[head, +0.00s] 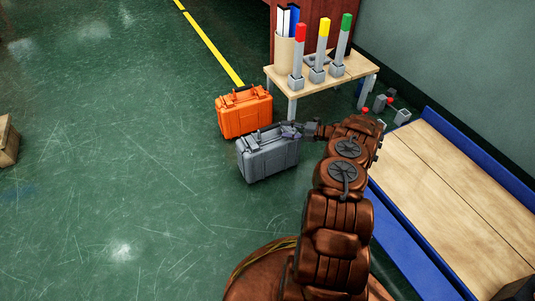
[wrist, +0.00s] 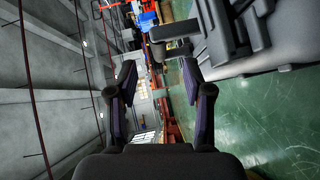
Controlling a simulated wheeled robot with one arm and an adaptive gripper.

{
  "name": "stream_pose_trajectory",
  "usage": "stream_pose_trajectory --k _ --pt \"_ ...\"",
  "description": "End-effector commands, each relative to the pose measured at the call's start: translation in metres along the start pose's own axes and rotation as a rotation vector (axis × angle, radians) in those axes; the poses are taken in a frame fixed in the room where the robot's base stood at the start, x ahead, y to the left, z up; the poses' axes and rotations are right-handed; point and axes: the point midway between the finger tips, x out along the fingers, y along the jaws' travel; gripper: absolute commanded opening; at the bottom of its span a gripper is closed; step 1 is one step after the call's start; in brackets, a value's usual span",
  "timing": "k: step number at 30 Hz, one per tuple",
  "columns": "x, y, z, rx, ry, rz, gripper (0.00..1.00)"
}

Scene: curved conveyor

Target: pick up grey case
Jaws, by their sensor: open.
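The grey case (head: 268,157) stands upright on the green floor in the head view. My gripper (head: 292,130) reaches in from the right at the top of the case, close to its handle side. In the wrist view the grey case (wrist: 285,55) fills the upper right, and a dark grey bar that looks like its handle (wrist: 176,30) juts out ahead of the fingers. My gripper (wrist: 160,82) is open, with nothing between its two fingers. The right finger is close to the case; I cannot tell whether they touch.
An orange case (head: 245,113) stands right behind the grey case. A small wooden table (head: 345,72) with red, yellow and green stack lights is behind to the right.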

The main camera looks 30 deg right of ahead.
Motion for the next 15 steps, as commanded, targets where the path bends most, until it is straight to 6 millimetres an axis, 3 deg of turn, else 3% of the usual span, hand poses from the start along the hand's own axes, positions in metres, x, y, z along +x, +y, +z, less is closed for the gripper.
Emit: stream_pose_trajectory --k 4,15 --pt "0.023 -0.001 -0.003 -0.001 0.012 0.000 0.51" --pt "0.054 -0.001 -0.004 -0.003 0.013 -0.001 0.51"
